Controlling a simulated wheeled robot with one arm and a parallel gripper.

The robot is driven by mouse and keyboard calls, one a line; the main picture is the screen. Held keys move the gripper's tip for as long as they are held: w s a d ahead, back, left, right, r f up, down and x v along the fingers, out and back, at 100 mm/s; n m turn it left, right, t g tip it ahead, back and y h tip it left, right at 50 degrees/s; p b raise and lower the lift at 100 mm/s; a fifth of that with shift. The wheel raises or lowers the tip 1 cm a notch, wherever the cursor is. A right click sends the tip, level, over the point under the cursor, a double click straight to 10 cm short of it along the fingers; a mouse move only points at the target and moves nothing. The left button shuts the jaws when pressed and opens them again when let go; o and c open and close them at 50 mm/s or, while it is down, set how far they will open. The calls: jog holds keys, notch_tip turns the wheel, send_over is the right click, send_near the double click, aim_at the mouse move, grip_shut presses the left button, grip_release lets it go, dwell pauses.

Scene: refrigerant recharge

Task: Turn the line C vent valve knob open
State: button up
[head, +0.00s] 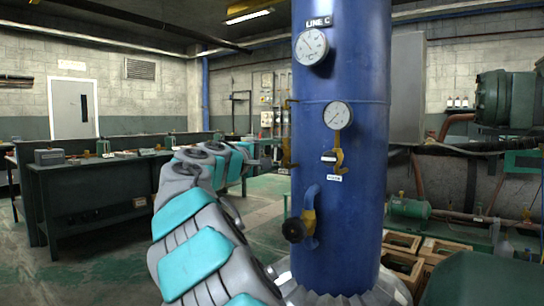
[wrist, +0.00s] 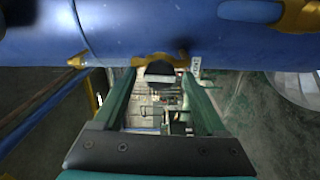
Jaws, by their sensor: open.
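A blue column (head: 345,235) carries a LINE C plate (head: 318,22). In the wrist view, a dark knob (wrist: 160,68) on a brass fitting (wrist: 148,58) sits at the column's lower edge, between my open gripper's fingertips (wrist: 163,72); contact cannot be told. A white tag (wrist: 196,66) is beside it, unreadable. In the head view, my gripper (head: 262,163) is left of the column, close to a brass fitting (head: 287,160) on its left edge; the knob there is not clear. A brass valve (head: 337,157) with a small label (head: 334,177) is on the column's front.
Two gauges, an upper one (head: 311,46) and a lower one (head: 338,115), are on the column. A workbench (head: 85,205) is at left; wooden crates (head: 402,262) are at lower right.

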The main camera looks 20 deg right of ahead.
jog(key=shift+a, duration=0.15)
jog(key=v, duration=0.6)
jog(key=shift+s+a+b, duration=0.3)
